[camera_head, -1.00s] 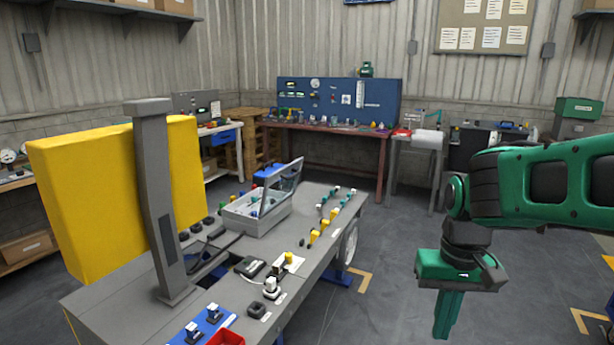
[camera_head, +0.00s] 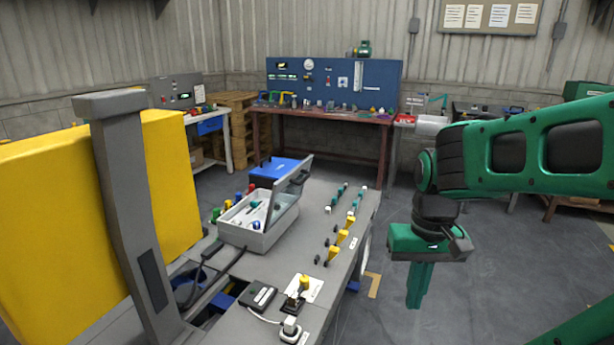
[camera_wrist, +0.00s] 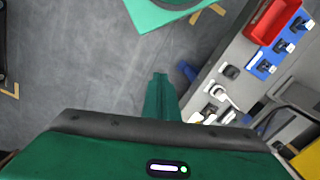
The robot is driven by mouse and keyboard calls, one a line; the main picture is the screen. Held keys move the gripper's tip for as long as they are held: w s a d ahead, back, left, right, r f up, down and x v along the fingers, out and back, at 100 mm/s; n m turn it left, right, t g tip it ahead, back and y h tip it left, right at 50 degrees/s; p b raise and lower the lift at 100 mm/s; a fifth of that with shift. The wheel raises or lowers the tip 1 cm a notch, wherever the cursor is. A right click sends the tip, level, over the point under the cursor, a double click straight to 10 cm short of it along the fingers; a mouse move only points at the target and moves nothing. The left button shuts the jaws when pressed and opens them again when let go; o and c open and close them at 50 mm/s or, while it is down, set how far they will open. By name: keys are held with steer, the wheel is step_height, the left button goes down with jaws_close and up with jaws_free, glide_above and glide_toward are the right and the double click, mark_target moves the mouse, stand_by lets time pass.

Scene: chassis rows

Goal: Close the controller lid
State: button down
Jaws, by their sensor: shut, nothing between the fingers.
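The controller is a light grey box (camera_head: 258,239) on the grey workbench, with small coloured parts inside. Its lid (camera_head: 292,188) has a grey frame with a clear pane and stands raised on the box's right side. My gripper (camera_head: 419,290) hangs pointing down over the floor, right of the bench and apart from the box and lid. Its green fingers are together and hold nothing. In the wrist view my gripper (camera_wrist: 160,82) shows over bare floor beside the bench edge. The box and lid are not recognisable in that view.
A grey post (camera_head: 130,220) and a large yellow panel (camera_head: 175,170) stand left of the box. Yellow and teal connectors (camera_head: 342,237) line the bench's right side. A red tray (camera_wrist: 272,20) sits on the bench. The floor (camera_head: 470,270) right of the bench is clear.

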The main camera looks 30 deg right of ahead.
steer(key=shift+w+a, duration=0.15)
steer(key=shift+w, duration=0.1)
steer(key=w+d+r+m+t, duration=0.1)
steer(key=w+d+r+t, duration=0.2)
steer(key=w, duration=1.3)
steer(key=w+d+r+m+t, duration=0.15)
steer(key=w+d, duration=0.35)
steer(key=w, duration=1.1)
steer(key=w+d+r+t, duration=0.25)
steer(key=w+d, duration=0.25)
steer(key=w, duration=1.1)
steer(key=w+a+f, duration=0.2)
steer(key=w+f, duration=0.5)
steer(key=w, duration=0.3)
steer(key=shift+a+f+t, duration=0.4)
